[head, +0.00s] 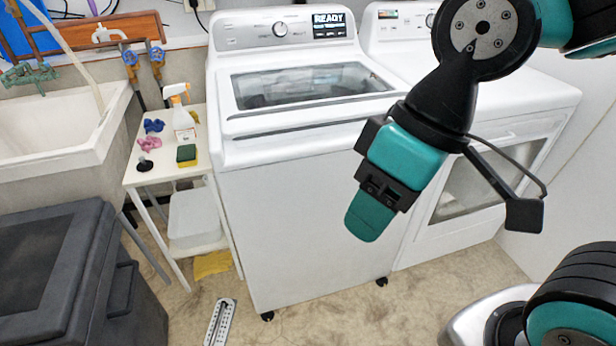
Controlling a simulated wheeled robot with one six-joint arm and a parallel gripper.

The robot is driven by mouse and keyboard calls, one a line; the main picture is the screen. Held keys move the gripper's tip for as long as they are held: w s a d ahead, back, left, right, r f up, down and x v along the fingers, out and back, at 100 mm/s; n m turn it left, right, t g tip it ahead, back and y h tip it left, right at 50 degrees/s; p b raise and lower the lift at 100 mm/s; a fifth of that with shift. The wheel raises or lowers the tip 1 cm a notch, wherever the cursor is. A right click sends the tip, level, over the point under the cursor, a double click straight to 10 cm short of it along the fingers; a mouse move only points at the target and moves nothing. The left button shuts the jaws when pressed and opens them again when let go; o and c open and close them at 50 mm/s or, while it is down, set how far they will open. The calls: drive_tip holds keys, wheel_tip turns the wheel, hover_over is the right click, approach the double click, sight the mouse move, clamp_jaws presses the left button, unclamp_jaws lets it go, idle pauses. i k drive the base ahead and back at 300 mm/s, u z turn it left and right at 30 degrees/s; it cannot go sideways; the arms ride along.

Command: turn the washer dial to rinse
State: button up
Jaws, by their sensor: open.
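The white top-load washer (310,200) stands in the middle of the head view, its glass-topped lid closed. The smaller display text and the dial's pointer are too small to read. My gripper (370,214) is open and empty, pointing down in front of the washer's right front side. It is well in front of and below the dial, touching nothing that I can see.
A white dryer (505,95) stands to the right, partly behind my arm. A narrow white table (136,176) at left holds a spray bottle (182,115) and a sponge (186,155). Left are a sink (60,160) and dark bin (110,290). A power strip (220,322) lies on the floor.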

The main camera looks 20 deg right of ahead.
sight(279, 28)
drive_tip(key=z, duration=0.35)
drive_tip(key=i, duration=1.3)
drive_tip(key=u, duration=0.35)
